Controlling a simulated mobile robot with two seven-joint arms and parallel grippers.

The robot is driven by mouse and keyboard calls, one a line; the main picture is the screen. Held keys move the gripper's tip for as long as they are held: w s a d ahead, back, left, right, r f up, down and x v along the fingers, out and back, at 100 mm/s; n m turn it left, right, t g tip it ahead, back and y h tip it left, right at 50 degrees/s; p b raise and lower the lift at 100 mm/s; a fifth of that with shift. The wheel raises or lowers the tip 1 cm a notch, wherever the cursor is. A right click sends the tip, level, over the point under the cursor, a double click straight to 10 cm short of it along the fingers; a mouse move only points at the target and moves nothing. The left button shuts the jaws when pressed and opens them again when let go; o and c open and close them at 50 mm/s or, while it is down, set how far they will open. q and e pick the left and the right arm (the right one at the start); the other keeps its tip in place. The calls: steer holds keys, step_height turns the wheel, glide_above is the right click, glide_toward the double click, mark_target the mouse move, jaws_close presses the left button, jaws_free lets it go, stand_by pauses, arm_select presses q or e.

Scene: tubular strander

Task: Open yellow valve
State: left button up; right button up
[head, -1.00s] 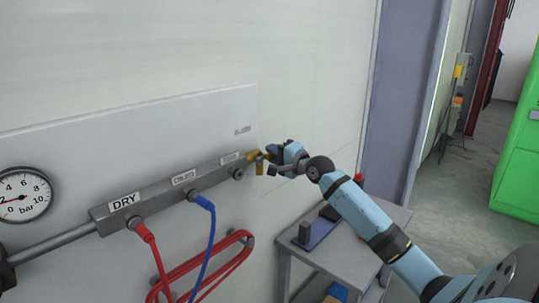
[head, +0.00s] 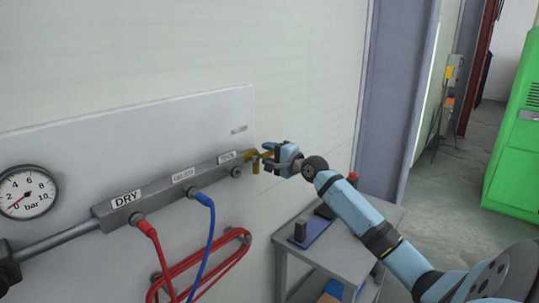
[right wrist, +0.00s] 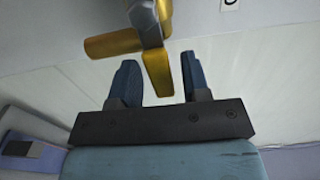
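The yellow valve (head: 250,157) sits at the right end of the grey wall manifold, its handle hanging down. My right gripper (head: 267,157) is right beside it in the head view. In the right wrist view the right gripper (right wrist: 158,72) is open, its two dark blue fingers apart. The yellow handle (right wrist: 158,80) reaches down between the fingertips with visible gaps on both sides, and the yellow valve body (right wrist: 113,43) lies beyond them. My left gripper is not in view.
The grey manifold (head: 155,198) carries a red hose (head: 158,255) and a blue hose (head: 208,240). A pressure gauge (head: 28,192) is at the left. A grey cart (head: 345,245) stands below my right arm. A green cabinet (head: 515,160) is at the far right.

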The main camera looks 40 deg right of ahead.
steer(key=shift+s, duration=0.1)
steer(key=shift+s, duration=0.3)
steer(key=s+d+b, duration=0.1)
steer(key=s+b, duration=0.2)
steer(key=s, duration=1)
